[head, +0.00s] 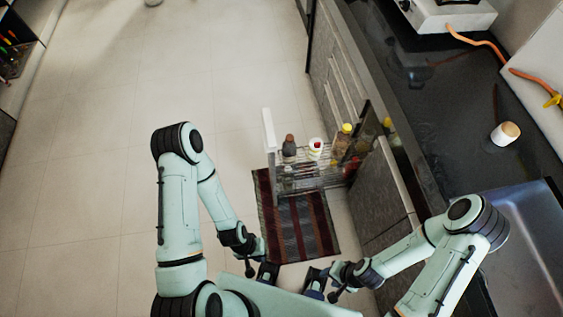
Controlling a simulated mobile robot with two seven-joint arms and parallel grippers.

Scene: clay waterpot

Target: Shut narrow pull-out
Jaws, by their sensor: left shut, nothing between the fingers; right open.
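The narrow pull-out (299,171) stands out from the cabinet row on the right. It is a wire rack with a pale front panel (269,130) at its left end, and it holds several bottles and jars. A white jar with a red mark (315,149) and a yellow-capped bottle (343,139) show in it. My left gripper (258,271) is shut and empty, below the pull-out and apart from it. My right gripper (322,284) is open, to the right of the left one, also apart from the pull-out. The fingertips are small and partly hidden by my own body.
A striped mat (296,226) lies on the floor below the pull-out. The dark counter (425,110) runs along the right, with a jar (505,133), a stove (448,14) and an orange hose (477,42). The tiled floor (100,130) at left is clear.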

